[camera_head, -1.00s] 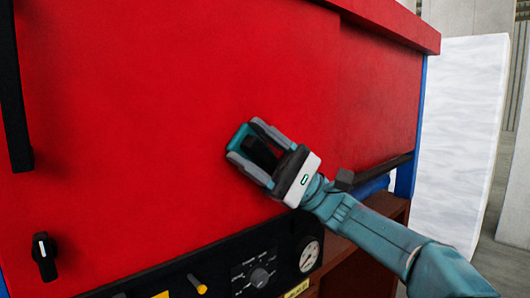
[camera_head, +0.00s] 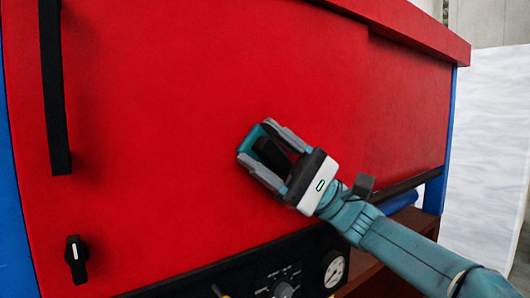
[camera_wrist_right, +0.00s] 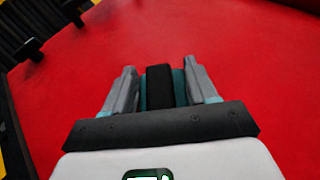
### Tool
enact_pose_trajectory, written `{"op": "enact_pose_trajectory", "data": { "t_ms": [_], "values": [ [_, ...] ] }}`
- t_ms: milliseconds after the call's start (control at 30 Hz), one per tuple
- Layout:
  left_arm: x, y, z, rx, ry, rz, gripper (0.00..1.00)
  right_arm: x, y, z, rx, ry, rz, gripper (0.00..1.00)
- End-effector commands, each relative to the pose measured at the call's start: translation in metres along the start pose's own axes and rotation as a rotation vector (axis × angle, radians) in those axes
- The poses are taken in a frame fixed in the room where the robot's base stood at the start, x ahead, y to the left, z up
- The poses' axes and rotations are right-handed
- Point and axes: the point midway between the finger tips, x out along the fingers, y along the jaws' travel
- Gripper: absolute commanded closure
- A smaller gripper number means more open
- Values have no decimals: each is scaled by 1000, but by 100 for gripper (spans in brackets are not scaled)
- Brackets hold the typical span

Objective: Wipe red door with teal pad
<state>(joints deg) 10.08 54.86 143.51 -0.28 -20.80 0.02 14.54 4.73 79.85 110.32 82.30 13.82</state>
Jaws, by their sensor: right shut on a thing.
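The red door (camera_head: 190,90) fills most of the head view and also lies behind the gripper in the right wrist view (camera_wrist_right: 240,60). My right gripper (camera_head: 268,152) is in front of the door's middle, shut on the teal pad (camera_head: 253,138). The pad has a black grip (camera_wrist_right: 160,86) between the grey fingers, and its teal edges show beside them. The pad's face is turned to the door; I cannot tell for sure whether it touches. My left gripper is not in view.
A black vertical handle (camera_head: 54,90) and a black knob (camera_head: 76,258) stand out on the door's left side. A black control panel (camera_head: 250,275) with a dial and a gauge (camera_head: 334,271) runs below. A blue frame post (camera_head: 447,140) and a white slab (camera_head: 488,150) are at right.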

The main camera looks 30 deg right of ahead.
Motion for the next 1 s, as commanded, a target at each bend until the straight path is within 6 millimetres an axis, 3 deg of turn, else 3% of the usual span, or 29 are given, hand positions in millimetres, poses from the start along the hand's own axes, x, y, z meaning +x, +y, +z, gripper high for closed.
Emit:
{"op": "enact_pose_trajectory", "data": {
  "t_ms": [200, 1000],
  "values": [
    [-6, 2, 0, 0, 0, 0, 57, -14, -16, -7, -2, 1, -1, 73],
    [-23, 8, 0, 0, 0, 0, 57, -46, -48, -22, 0, 2, -1, 73]
  ]
}}
